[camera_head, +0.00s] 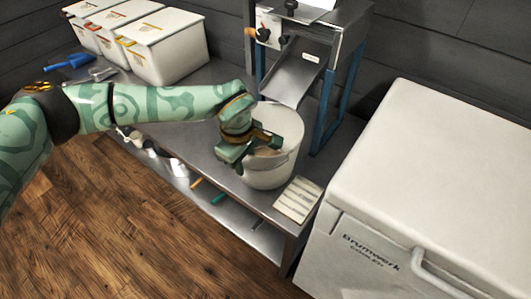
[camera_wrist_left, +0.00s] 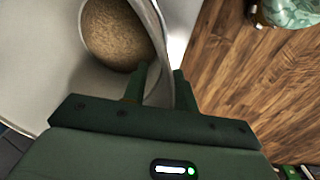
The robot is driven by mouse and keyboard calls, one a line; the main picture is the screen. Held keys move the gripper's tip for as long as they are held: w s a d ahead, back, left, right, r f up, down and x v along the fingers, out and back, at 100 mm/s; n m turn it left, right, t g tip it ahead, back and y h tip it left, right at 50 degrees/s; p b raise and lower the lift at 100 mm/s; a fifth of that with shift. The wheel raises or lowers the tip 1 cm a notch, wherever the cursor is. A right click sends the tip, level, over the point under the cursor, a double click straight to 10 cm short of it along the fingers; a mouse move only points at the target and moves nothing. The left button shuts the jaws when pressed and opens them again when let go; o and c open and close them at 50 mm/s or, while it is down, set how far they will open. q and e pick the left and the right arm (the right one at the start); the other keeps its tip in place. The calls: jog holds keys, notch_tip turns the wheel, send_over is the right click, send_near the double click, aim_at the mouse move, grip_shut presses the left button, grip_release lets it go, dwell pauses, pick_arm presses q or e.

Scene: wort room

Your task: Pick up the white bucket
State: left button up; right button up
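The white bucket (camera_head: 274,168) stands upright on the metal table, below the chute of a machine. My left gripper (camera_head: 236,153) is at the bucket's left rim in the head view. In the left wrist view, the bucket (camera_wrist_left: 45,60) fills the upper left, with brown grainy material (camera_wrist_left: 118,35) inside. The left gripper's fingers (camera_wrist_left: 161,88) straddle the bucket's wall, one inside and one outside. My right gripper is not in view.
The metal table (camera_head: 195,120) holds several lidded white bins (camera_head: 165,48) and a blue scoop (camera_head: 72,61). The machine's metal chute (camera_head: 296,76) is just above the bucket. A paper sheet (camera_head: 298,200) lies near the table's front edge. A large white cooler (camera_head: 430,180) stands at right.

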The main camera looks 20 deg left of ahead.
pick_arm(q)
grip_shut()
dwell(1.3)
